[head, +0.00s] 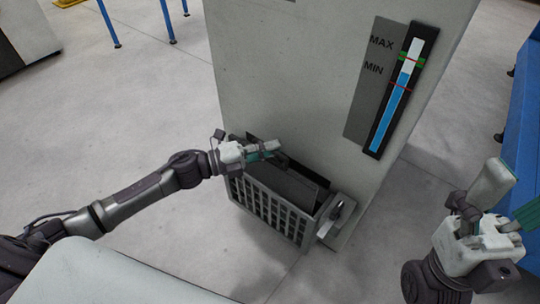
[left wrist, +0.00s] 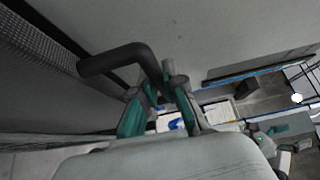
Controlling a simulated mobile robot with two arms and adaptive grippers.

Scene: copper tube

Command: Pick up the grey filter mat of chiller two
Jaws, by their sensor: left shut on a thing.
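The dark grey filter mat (head: 286,186) is a flat panel standing in the slatted grille frame (head: 268,212) low on the front of the chiller (head: 300,90). My left gripper (head: 272,152) is at the mat's upper edge. In the left wrist view its teal fingers (left wrist: 163,92) are shut on a black bent handle (left wrist: 118,58), which seems to belong to the mat; the join is not clear. The mat's lower part is hidden by the grille. My right gripper (head: 518,190) is at the right, away from the chiller, with its fingers apart and empty.
A level gauge (head: 402,85) marked MAX and MIN is on the chiller. A small metal part (head: 337,216) sticks out at the grille's right end. A blue structure (head: 522,125) stands at the right edge. The floor (head: 110,120) at the left is clear.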

